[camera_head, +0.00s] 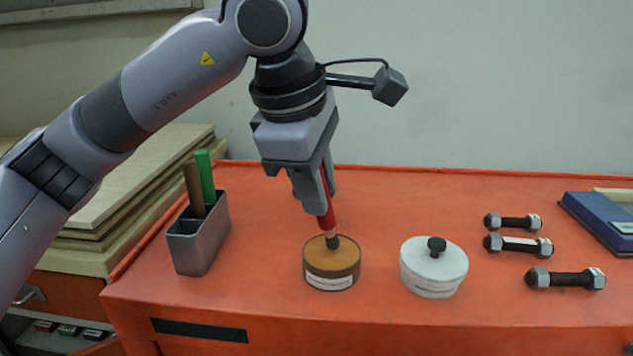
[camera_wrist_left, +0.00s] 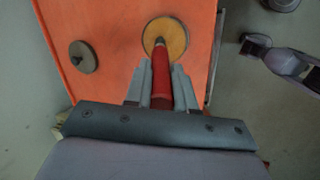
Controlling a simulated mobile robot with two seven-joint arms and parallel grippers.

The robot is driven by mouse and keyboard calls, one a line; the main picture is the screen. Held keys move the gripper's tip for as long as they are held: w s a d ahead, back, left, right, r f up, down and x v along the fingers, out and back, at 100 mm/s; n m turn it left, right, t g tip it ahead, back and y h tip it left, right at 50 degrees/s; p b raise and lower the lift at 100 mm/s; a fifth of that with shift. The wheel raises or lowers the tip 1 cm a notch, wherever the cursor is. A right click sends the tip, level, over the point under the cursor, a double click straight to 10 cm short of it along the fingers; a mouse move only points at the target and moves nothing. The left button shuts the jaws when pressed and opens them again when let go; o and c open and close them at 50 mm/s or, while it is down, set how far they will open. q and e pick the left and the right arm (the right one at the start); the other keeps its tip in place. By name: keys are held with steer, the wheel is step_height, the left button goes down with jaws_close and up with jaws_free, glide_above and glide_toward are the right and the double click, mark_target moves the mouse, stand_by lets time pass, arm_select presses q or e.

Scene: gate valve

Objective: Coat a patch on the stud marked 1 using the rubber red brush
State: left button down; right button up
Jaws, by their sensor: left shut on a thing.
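My left gripper (camera_head: 315,195) is shut on the red brush (camera_head: 327,218), which points down. The brush tip is at the open top of a round brown pot (camera_head: 331,268) with a pale label; whether it touches the contents I cannot tell. In the left wrist view the red brush (camera_wrist_left: 161,78) sits between the fingers (camera_wrist_left: 160,85), its dark tip over the yellowish inside of the pot (camera_wrist_left: 178,36). Several dark studs with nuts lie at the right: a back one (camera_head: 513,222), a middle one (camera_head: 518,245) and a front one (camera_head: 565,279). I cannot read any number on them.
A white round pot or lid with a black knob (camera_head: 434,270) stands right of the brown pot. A grey holder (camera_head: 198,242) with a green handle (camera_head: 205,177) and a brown handle (camera_head: 193,188) stands left. A blue case (camera_head: 600,222) lies far right. The orange bench (camera_head: 400,200) is clear behind the pots.

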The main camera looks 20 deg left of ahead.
arm_select(q)
steer(key=shift+f+b, duration=0.35)
steer(key=shift+f, duration=0.15)
stand_by(1.2)
steer(key=shift+r, duration=0.1)
steer(key=shift+r+p, duration=2.7)
steer(key=shift+r, duration=0.85)
steer(key=shift+f, duration=0.1)
